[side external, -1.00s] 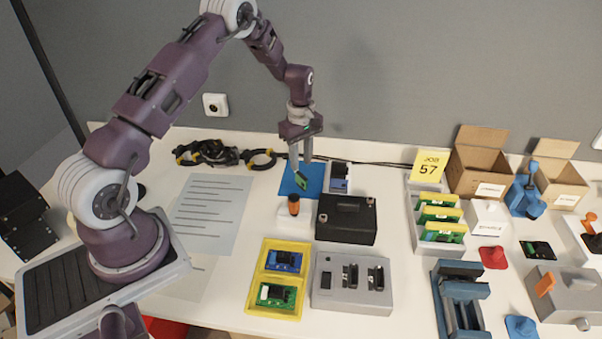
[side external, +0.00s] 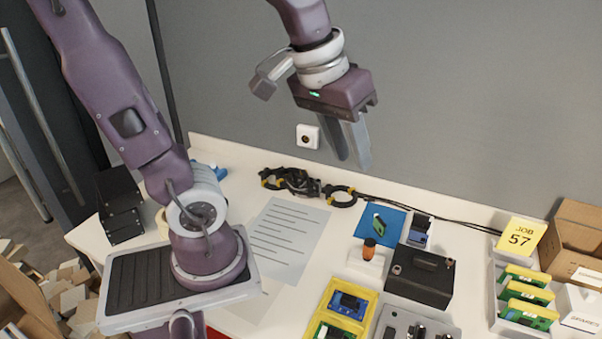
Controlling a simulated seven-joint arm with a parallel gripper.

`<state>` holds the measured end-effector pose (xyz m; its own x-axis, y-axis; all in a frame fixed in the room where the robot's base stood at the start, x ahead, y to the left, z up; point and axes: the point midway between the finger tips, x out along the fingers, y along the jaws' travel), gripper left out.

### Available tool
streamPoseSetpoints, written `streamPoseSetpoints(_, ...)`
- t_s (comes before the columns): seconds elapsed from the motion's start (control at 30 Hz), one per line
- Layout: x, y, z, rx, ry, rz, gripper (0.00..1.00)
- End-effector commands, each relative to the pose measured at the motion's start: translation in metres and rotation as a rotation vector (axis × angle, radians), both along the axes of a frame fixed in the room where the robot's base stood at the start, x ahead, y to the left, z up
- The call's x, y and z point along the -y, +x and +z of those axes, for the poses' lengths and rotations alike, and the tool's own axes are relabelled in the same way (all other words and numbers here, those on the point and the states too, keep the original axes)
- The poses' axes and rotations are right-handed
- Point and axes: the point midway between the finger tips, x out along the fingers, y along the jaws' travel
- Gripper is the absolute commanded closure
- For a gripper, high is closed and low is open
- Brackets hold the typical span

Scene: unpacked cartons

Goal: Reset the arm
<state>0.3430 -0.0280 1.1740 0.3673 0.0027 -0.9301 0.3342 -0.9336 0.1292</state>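My gripper (side external: 352,163) is raised high in front of the grey wall, above the back of the table. Its two fingers point down with a gap between them, and nothing is held. A small green circuit board (side external: 379,222) rests on the blue mat (side external: 396,216) below and to the right of the gripper, well apart from it.
A carton (side external: 578,240) is far right. The air around the gripper is clear.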

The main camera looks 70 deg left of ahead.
Motion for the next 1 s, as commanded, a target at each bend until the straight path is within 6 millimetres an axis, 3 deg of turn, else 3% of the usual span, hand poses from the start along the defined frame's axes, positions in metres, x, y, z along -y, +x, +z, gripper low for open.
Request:
streamPoseSetpoints(0.03, 0.008, -0.028, 0.0, 0.04, 0.039, -0.097, 0.69)
streamPoseSetpoints(0.1, 0.014, -0.058, -0.005, 0.076, 0.091, -0.211, 0.69)
streamPoseSetpoints(0.23, 0.018, -0.084, -0.014, 0.109, 0.145, -0.321, 0.69)
streamPoseSetpoints(1.0, 0.018, -0.087, -0.016, 0.114, 0.152, -0.334, 0.69)
